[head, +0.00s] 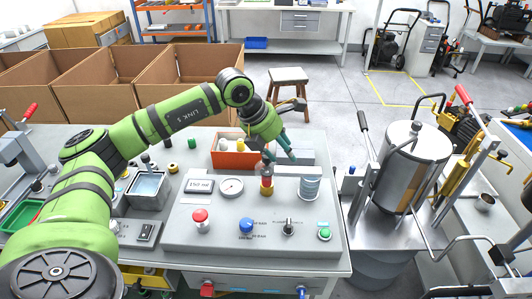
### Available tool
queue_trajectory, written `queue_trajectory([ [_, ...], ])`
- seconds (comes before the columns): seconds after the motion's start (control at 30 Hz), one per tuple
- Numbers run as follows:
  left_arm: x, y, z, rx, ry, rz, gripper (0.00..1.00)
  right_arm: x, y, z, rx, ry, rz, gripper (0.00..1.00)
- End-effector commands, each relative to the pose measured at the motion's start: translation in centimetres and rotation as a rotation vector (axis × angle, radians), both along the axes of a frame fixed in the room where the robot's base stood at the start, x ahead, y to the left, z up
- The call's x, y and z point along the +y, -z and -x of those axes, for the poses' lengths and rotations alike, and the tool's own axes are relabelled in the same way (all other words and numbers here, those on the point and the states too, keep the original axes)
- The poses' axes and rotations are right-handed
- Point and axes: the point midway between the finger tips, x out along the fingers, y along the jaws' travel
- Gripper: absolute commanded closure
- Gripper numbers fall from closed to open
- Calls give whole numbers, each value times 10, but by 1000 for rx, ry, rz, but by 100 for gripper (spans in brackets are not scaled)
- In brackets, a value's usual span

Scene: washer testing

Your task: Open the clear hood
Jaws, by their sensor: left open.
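My left gripper (285,146) reaches in from the left over the back of the grey test panel (190,245). Its teal fingers are open and point down and to the right, with nothing visible between them. No part is plainly recognisable as the clear hood. A small pale, banded cylinder (310,185) stands upright on the panel, below and right of the fingers. A small bottle-like fitting with a red middle (267,178) stands left of it, below the gripper. I cannot tell whether either is under a clear cover. My right gripper is not in view.
The panel holds a gauge (231,186), a red knob (200,220), a blue knob (246,226) and a green button (324,234). An orange bin (228,159) sits behind. A large metal drum (397,180) with levers stands at right. Cardboard boxes (100,87) stand at left.

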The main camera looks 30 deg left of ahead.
Motion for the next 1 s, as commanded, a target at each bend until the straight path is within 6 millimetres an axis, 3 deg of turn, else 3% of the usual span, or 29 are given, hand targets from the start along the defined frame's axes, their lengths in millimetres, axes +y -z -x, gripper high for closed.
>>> queue_trajectory([
  [0.03, 26, -5, 1, 16, -39, -70, 48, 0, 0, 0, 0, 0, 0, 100],
  [0.1, 50, -9, 5, 38, -76, -135, 48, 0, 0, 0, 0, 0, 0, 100],
  [0.2, 65, -8, 7, 58, -103, -177, 48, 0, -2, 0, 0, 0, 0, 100],
  [0.7, 59, 49, -16, 60, -102, -178, 48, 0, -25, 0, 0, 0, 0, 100],
  [1.0, 59, 55, -18, 57, -101, -178, 48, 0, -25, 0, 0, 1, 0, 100],
])
